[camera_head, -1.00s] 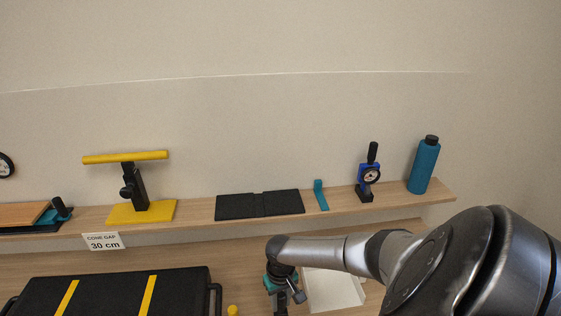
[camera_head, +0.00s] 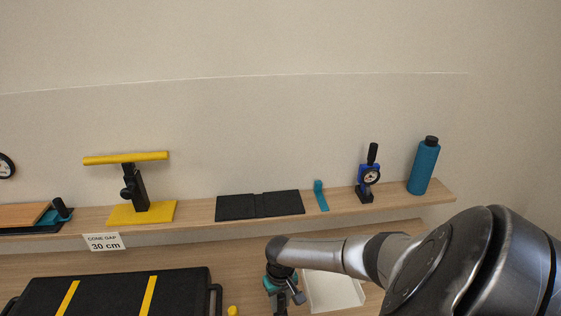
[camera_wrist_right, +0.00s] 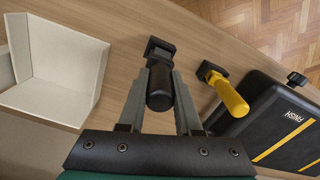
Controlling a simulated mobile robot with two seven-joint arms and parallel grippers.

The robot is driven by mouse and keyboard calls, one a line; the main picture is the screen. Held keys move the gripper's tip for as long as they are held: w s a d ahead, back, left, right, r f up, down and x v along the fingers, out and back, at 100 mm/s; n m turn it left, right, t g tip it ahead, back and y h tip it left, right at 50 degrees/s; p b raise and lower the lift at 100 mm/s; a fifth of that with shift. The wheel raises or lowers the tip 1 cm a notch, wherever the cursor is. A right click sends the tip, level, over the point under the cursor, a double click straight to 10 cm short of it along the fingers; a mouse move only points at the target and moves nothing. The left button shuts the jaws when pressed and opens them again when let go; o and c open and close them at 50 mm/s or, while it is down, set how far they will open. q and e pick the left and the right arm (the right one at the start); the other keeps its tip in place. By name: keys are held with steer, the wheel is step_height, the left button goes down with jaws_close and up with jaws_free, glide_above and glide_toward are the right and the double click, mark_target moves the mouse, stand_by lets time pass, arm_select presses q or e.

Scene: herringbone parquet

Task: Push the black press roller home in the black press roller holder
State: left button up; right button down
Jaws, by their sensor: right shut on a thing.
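My right gripper (camera_wrist_right: 166,70) is shut on the black press roller (camera_wrist_right: 159,98), a dark rounded cylinder between its two grey fingers in the right wrist view. A black block (camera_wrist_right: 158,46), seemingly the black press roller holder, shows at the fingertips. The roller's far end is hidden there, so I cannot tell how deep it sits. In the head view my right gripper (camera_head: 283,292) points down over the bench at the bottom middle, and my wrist hides the roller. My left gripper is not in view.
A yellow cylinder (camera_wrist_right: 230,97) in a black mount stands right of the fingers. Beyond it lies a black case (camera_wrist_right: 275,125) with yellow stripes. A white open tray (camera_wrist_right: 62,62) is at the left. A shelf (camera_head: 340,200) behind carries a blue bottle (camera_head: 424,167) and several tools.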

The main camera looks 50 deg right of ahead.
mark_target(280, 309)
steer(key=shift+f+b, duration=1.6)
steer(key=shift+f, duration=0.45)
steer(key=c, duration=0.5)
jaws_free()
steer(key=shift+r, duration=0.15)
step_height(280, 309, up, 15)
steer(key=p, duration=0.3)
